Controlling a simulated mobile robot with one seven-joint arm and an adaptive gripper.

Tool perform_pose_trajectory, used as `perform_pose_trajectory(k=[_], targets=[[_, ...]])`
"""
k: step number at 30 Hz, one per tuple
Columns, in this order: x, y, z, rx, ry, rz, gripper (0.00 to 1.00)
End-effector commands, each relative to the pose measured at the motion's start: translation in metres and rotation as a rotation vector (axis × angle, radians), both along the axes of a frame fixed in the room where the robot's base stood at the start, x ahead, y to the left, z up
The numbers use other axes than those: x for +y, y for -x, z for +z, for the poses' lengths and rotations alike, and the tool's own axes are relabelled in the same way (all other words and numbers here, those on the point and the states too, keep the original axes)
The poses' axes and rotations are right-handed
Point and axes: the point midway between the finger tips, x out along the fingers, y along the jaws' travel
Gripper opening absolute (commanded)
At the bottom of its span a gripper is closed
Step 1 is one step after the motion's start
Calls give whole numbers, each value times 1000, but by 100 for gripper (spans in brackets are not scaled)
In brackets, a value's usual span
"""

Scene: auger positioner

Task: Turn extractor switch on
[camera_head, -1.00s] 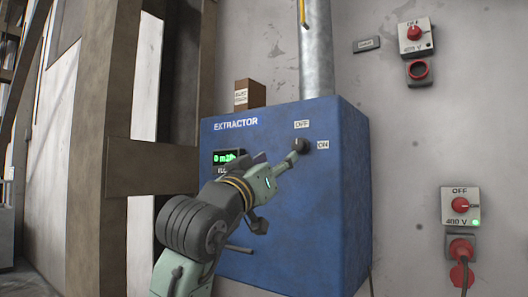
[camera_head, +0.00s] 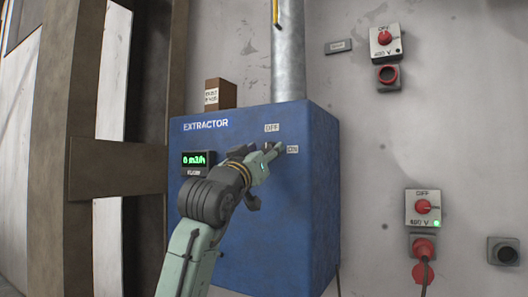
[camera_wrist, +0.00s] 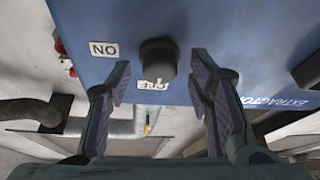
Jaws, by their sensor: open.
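The blue extractor box (camera_head: 305,215) hangs on the wall, with an OFF label (camera_head: 272,128) above its switch and an ON label (camera_head: 292,150) to the right. In the wrist view the switch is a dark round knob (camera_wrist: 158,57), with the ON label (camera_wrist: 104,49) to its left and the partly covered OFF label (camera_wrist: 155,87) below. My gripper (camera_head: 270,158) is at the box front and hides most of the knob in the head view. In the wrist view its open fingers (camera_wrist: 160,76) are on either side of the knob, with gaps visible. I cannot tell the knob's pointer direction.
The flow display (camera_head: 196,160) on the box reads 0 m3/h in green. A metal duct (camera_head: 288,55) rises from the box top, beside a small brown box (camera_head: 220,94). Red-knobbed wall switches (camera_head: 423,207) are at right. A brown post and beam (camera_head: 110,168) stand at left.

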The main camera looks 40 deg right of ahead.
Motion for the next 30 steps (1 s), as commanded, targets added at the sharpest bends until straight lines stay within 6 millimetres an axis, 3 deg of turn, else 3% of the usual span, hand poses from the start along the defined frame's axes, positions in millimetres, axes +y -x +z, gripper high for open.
perform_pose_trajectory(k=[22,30], targets=[[1,0,0,0,0,1,1],[1,-1,1,-21,-9,2,0]])
